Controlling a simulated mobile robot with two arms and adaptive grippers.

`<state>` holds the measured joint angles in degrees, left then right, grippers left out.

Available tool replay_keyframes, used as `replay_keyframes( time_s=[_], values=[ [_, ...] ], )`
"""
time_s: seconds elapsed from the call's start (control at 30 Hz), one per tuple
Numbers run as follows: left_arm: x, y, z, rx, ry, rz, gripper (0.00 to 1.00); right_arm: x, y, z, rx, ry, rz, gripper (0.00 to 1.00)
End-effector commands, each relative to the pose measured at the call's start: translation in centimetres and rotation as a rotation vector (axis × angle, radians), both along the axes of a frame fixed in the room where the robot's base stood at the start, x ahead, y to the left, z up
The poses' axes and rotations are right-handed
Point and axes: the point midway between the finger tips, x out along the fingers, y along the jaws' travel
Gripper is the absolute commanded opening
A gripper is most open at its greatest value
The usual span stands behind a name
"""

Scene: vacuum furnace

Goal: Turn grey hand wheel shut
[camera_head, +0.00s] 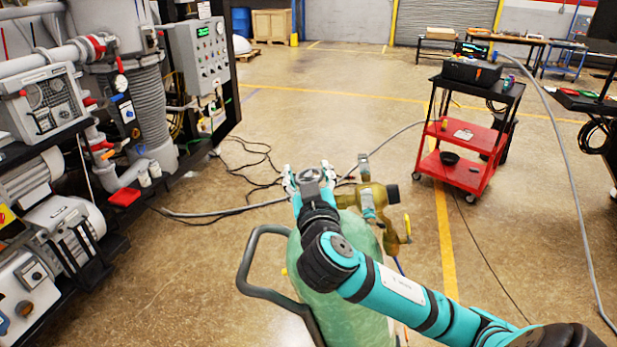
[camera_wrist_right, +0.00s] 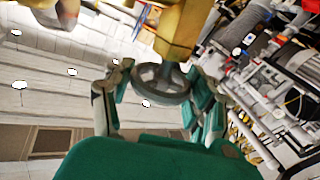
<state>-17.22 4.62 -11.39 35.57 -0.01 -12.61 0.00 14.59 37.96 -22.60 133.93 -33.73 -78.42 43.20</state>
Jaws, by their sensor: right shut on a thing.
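The grey hand wheel (camera_head: 311,173) sits at the top of a green gas cylinder (camera_head: 350,300), beside a brass regulator (camera_head: 378,194). In the right wrist view the round, spoked wheel (camera_wrist_right: 160,88) shows on a stem below a brass valve body (camera_wrist_right: 181,30). My right gripper (camera_head: 308,179) is at the wheel, its arm reaching in from the lower right. In the wrist view its two fingers (camera_wrist_right: 157,92) lie on either side of the wheel's rim, shut on it. My left gripper is not in view.
A curved dark cart handle (camera_head: 250,262) stands left of the cylinder. A red tool cart (camera_head: 458,165) is at the right. Furnace equipment (camera_head: 150,95) and pumps fill the left side. Cables and a grey hose run over the floor; open floor lies behind.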

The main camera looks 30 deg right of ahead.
Motion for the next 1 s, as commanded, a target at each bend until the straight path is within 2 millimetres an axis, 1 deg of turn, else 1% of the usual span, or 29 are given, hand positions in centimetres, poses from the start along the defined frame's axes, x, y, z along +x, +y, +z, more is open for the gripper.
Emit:
replay_keyframes(
  time_s=[0.03,0.27,0.47,0.67,1.0],
  values=[
    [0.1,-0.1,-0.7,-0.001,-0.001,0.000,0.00,0.1,0.1,-0.4,0.003,-0.006,-0.023,0.23],
    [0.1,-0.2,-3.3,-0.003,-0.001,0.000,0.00,0.1,0.2,-0.8,-0.020,-0.037,-0.183,0.23],
    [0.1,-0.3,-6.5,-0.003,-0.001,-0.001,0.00,0.1,0.2,-1.0,-0.051,-0.071,-0.365,0.23],
    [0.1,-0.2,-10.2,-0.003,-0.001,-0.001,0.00,0.1,0.2,-1.1,-0.084,-0.106,-0.549,0.23],
    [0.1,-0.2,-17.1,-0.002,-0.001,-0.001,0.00,0.1,0.1,-1.1,-0.139,-0.169,-0.862,0.23]
  ],
)
